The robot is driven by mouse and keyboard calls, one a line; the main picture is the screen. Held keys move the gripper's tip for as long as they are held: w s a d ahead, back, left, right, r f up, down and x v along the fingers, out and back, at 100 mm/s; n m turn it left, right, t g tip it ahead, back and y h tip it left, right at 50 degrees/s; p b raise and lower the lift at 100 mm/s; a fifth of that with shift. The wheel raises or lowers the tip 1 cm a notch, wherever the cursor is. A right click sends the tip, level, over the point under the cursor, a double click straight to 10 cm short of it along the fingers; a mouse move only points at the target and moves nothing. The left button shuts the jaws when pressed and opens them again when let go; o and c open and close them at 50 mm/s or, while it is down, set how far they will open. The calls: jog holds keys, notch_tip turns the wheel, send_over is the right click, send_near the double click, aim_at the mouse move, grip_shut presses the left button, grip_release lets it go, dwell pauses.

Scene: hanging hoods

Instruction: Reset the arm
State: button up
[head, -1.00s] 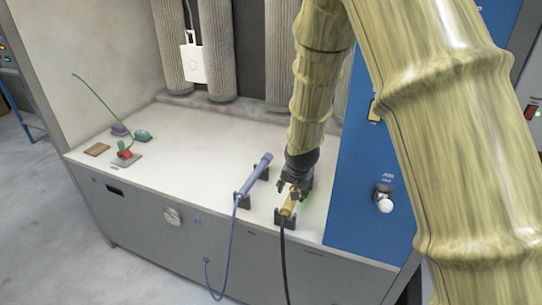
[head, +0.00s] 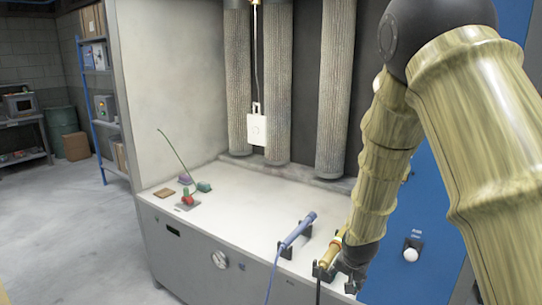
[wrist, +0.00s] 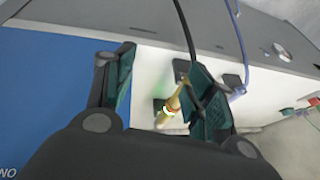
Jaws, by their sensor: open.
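My gripper (head: 348,280) hangs low over the front right of the white bench top (head: 245,222). In the wrist view its two dark green fingers (wrist: 160,88) are spread apart with nothing clamped between them. A yellow tool (head: 330,254) with a black cable rests in a dark holder just left of my gripper. In the wrist view the tool (wrist: 172,104) shows in the gap, close to the right finger; I cannot tell whether they touch. My arm partly hides the holder.
A blue tool (head: 298,232) lies in holders to the left. A white box (head: 257,130) hangs before grey ribbed columns (head: 277,85). A blue panel (head: 415,225) stands right of the arm. Small items, including a red one (head: 187,197), sit at the bench's left.

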jog(key=s+f+n+g, duration=0.1)
jog(key=s+f+n, duration=0.1)
jog(key=s+f, duration=0.6)
jog(key=s+f+n+g, duration=0.1)
jog(key=s+f, duration=0.5)
jog(key=f, duration=0.5)
jog(key=s+f+n+g, duration=0.1)
jog(key=s+f, duration=0.2)
jog(key=s, duration=0.6)
jog(key=s+f+n+g, duration=0.1)
jog(key=s+f, duration=0.3)
jog(key=s, duration=0.5)
jog(key=s+f+n+g, duration=0.1)
jog(key=s+f, duration=0.2)
jog(key=s, duration=0.6)
jog(key=shift+s+d+f+n+y, duration=0.2)
jog(key=shift+s+f+n+y, duration=0.1)
jog(key=shift+n+y, duration=0.1)
jog(key=shift+c, duration=0.5)
